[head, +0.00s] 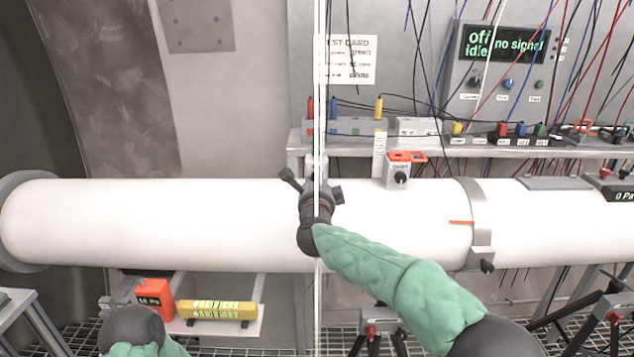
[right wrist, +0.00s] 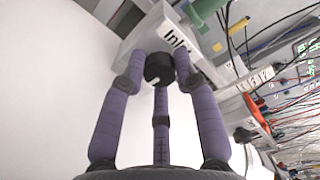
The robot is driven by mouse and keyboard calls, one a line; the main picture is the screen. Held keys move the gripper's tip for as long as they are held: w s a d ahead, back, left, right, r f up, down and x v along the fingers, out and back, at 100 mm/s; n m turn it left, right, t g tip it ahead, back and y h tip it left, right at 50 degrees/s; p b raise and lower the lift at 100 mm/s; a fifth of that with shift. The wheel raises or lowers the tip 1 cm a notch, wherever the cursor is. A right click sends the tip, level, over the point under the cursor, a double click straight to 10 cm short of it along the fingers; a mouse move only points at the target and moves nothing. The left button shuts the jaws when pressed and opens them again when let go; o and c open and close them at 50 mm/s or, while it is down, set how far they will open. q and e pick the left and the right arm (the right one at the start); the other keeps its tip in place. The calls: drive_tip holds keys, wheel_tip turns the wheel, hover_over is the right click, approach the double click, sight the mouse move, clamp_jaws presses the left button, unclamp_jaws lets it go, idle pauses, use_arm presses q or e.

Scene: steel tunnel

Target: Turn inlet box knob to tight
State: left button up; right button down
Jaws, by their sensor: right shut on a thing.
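The inlet box (right wrist: 139,43) is a pale grey box on the white pipe, with a label of which "Inl" is readable in the right wrist view. Its round black knob (right wrist: 158,68) faces my right gripper and carries a small white mark at its lower edge. The fingers of my right gripper (right wrist: 160,80) are closed around the knob from several sides. In the head view my right gripper (head: 316,190) is over the pipe and hides most of the box and the knob. Of my left arm only a dark joint and green sleeve show at the bottom left; its gripper is out of sight.
The white pipe (head: 180,222) runs across the head view. A box with an orange top and black knob (head: 400,177) sits right of my gripper. A shelf (head: 470,150) behind holds terminals and hanging cables. A thin pale vertical line crosses in front of my gripper.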

drive_tip(key=shift+a+f, duration=0.2)
drive_tip(key=shift+f, duration=0.05)
drive_tip(key=c, duration=0.9)
unclamp_jaws()
drive_tip(key=shift+c, duration=0.2)
drive_tip(key=shift+r, duration=0.15)
drive_tip(key=s, duration=1.2)
